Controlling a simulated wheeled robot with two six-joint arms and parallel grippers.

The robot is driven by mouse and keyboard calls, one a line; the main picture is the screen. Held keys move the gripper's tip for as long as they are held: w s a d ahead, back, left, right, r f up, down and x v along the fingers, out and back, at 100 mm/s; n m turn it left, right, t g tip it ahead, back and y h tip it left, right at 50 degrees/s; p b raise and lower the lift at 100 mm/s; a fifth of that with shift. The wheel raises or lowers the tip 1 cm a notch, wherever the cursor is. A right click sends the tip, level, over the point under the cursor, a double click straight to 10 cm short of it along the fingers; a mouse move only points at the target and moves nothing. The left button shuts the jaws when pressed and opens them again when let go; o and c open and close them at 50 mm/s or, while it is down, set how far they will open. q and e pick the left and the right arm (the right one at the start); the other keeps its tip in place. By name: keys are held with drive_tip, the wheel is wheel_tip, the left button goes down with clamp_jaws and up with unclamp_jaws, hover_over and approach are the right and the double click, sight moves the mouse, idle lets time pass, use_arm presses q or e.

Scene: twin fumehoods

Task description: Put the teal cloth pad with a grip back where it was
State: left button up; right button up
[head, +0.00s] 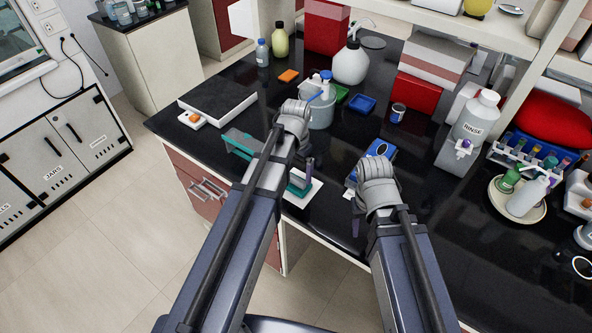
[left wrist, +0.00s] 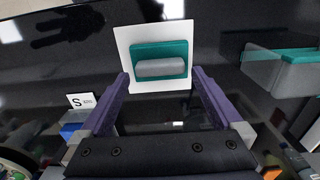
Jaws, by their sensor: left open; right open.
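The teal cloth pad with a grey grip (left wrist: 160,60) lies on a white square sheet (left wrist: 125,40) in the left wrist view. In the head view the teal pad (head: 298,183) is partly hidden by my left arm, on the white sheet (head: 304,196) near the counter's front edge. My left gripper (left wrist: 160,78) is open, its two purple fingers on either side of the pad's near side in the picture. I see no contact with the grip. My right gripper (head: 356,212) is open near the counter's front edge, right of the pad; its fingers are mostly hidden.
A teal-edged translucent box (head: 236,142) stands left of the pad. A blue item (head: 381,149) lies beside my right gripper. The dark counter's right front is clear.

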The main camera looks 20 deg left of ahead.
sight(296, 178)
use_arm(q)
wheel_tip(296, 178, up, 10)
drive_tip(key=p, duration=0.9)
drive_tip(key=s+d+y, duration=0.1)
drive_tip(key=s+d, duration=0.9)
drive_tip(key=s, duration=0.4)
drive_tip(key=shift+s+d+f, duration=0.15)
drive_tip(key=shift+d, duration=0.1)
drive_tip(key=shift+f+b, duration=0.15)
drive_tip(key=shift+b, duration=0.2)
